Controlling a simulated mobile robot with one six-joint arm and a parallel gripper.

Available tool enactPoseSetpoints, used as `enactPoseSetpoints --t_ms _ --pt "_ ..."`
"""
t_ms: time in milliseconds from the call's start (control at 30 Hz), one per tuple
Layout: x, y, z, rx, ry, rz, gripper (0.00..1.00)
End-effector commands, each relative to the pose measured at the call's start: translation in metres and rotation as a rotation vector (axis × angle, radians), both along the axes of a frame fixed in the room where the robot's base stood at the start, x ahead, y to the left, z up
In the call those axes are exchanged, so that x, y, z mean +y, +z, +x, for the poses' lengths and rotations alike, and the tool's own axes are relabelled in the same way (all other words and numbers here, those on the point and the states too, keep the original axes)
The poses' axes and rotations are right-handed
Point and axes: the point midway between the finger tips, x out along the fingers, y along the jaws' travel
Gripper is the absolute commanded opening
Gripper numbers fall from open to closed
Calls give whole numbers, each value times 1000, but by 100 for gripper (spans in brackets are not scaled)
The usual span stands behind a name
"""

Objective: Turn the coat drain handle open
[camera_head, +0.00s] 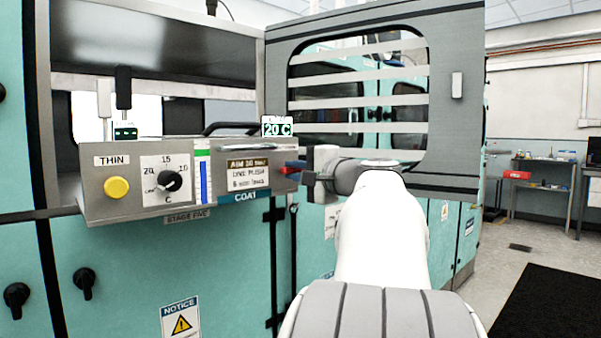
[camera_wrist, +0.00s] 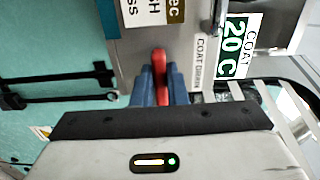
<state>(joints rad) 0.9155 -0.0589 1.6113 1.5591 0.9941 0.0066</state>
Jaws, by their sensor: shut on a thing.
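The coat drain handle is a small red lever at the right end of the COAT panel (camera_head: 235,181), and it shows in the wrist view (camera_wrist: 160,70) beside a "COAT DRAIN" label (camera_wrist: 203,62). My gripper (camera_head: 290,167) reaches it from the right. In the wrist view, the blue fingertips of my gripper (camera_wrist: 159,88) are shut on the red handle, one on each side. The handle stands out from the grey panel face, in line with my fingers. Its inner end is partly hidden between the fingers.
The panel carries a yellow THIN button (camera_head: 117,187), a black dial (camera_head: 168,181) and a blue level gauge (camera_head: 203,178). A "20 C" display (camera_head: 277,127) sits above its right end. A slatted grey door (camera_head: 457,130) stands open behind my arm.

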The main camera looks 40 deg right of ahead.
Motion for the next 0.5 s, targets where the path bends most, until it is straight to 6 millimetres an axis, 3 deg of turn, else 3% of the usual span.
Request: enactPoseSetpoints --t_ms 67,100,333,500 --pt "0 -1 0 2 1 -1 0" --pt "0 -1 0 2 1 -1 14" --pt "0 -1 0 1 1 0 33" --pt "0 0 0 1 1 0 35"
